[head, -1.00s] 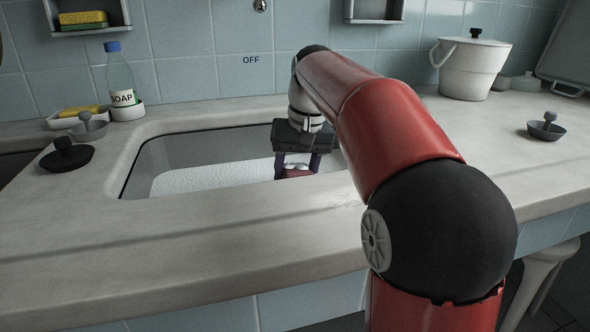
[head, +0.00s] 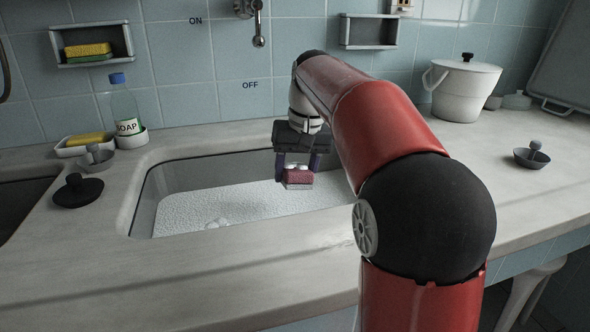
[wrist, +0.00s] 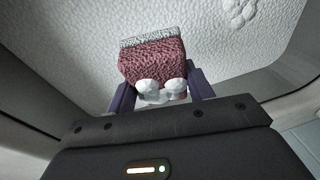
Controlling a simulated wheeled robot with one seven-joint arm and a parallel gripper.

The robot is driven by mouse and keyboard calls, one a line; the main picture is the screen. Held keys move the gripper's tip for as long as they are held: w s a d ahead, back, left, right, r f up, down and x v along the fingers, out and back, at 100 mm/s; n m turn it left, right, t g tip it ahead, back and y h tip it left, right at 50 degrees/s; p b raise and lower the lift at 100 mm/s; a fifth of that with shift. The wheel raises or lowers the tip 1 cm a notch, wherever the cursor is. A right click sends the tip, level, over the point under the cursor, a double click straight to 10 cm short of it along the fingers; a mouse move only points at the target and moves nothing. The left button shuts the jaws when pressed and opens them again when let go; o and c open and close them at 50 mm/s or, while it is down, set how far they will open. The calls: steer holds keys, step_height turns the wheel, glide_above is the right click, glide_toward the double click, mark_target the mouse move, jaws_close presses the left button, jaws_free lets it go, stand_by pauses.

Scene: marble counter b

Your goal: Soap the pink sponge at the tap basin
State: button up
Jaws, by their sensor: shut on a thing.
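My gripper (head: 298,166) is shut on the pink sponge (head: 299,177), low over the right half of the basin (head: 205,170). The wrist view shows the sponge (wrist: 152,70) between the two purple fingers, with a pale strip along its far edge and white foam blobs on its near side. White foam (head: 240,203) fills the basin, with a few bubbles on top. The sponge seems to be just above the foam; the exact gap cannot be told.
A soap bottle (head: 126,112) and a yellow sponge (head: 86,139) in a dish stand at the back left. Dark stoppers (head: 78,190) lie by the basin. A wall shelf (head: 92,65) holds another sponge. A white pot (head: 462,88) stands back right. Counter in front is clear.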

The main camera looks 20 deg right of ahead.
steer(key=shift+w+d+r+p, duration=0.1)
steer(key=shift+w+r+p, duration=0.05)
steer(key=shift+r+p, duration=0.45)
steer(key=shift+w+d+r+p, duration=0.1)
steer(key=shift+w+r+p, duration=0.05)
steer(key=shift+r+p, duration=0.45)
steer(key=shift+w+d+r, duration=0.1)
steer(key=shift+w+r, duration=0.1)
steer(key=shift+r, duration=0.55)
steer(key=shift+w+d+r, duration=0.15)
steer(key=shift+w+r, duration=0.1)
steer(key=shift+r, duration=0.45)
steer(key=shift+w+d+r, duration=0.1)
steer(key=shift+w+r, duration=0.1)
steer(key=shift+r, duration=0.65)
steer(key=shift+r, duration=0.1)
step_height(320, 180, up, 5)
steer(key=shift+f, duration=0.1)
